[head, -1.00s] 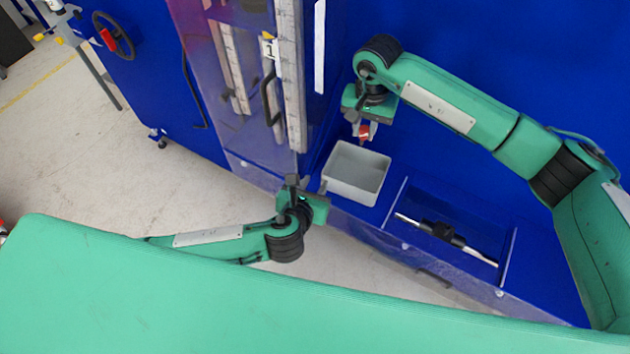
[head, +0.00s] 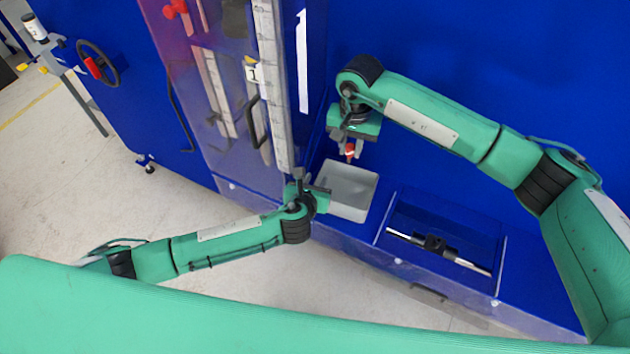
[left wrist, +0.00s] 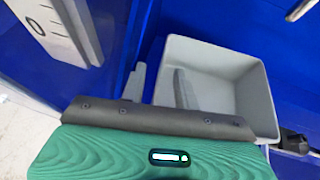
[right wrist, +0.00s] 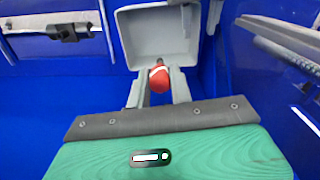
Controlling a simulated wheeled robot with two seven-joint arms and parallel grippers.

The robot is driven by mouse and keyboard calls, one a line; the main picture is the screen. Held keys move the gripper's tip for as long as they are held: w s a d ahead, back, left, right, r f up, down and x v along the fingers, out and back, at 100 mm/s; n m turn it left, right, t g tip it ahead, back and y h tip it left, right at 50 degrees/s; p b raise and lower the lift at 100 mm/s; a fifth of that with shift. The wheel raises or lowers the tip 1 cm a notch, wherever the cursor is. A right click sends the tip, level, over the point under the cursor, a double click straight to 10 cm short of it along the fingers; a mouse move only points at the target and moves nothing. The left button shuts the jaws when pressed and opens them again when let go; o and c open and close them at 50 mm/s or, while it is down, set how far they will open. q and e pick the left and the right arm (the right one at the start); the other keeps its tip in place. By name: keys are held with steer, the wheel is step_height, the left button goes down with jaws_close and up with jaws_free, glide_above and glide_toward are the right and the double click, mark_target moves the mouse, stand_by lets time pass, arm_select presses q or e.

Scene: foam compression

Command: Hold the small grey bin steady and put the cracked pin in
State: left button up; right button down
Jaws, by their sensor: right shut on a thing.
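The small grey bin (head: 342,212) stands empty-looking on the blue ledge; it also shows in the left wrist view (left wrist: 262,105) and right wrist view (right wrist: 135,40). My left gripper (head: 318,186) is at the bin's left side. In the left wrist view its fingers (left wrist: 160,84) are apart, one outside the bin's near-left wall and one on the inner side; I cannot tell contact. My right gripper (head: 346,148) is shut on the cracked pin (right wrist: 159,80), which has a red end and a white band. It holds the pin above the bin's back edge.
A clear panelled cabinet with a ruler strip (head: 272,85) and handle stands left of the bin. Right of the bin, a recessed tray holds a black-and-silver rod (head: 435,246). A blue wall rises behind the ledge.

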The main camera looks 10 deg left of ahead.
arm_select(q)
jaws_close()
arm_select(e)
step_height(320, 180, down, 6)
steer(key=s+d, duration=0.2)
steer(key=s, duration=0.1)
glide_toward(354, 194)
steer(key=shift+s+a+f, duration=0.1)
steer(key=shift+s+f, duration=0.75)
steer(key=shift+s, duration=0.2)
steer(key=shift+s+a+f, duration=0.1)
steer(key=shift+s+f, duration=0.7)
steer(key=shift+s, duration=0.2)
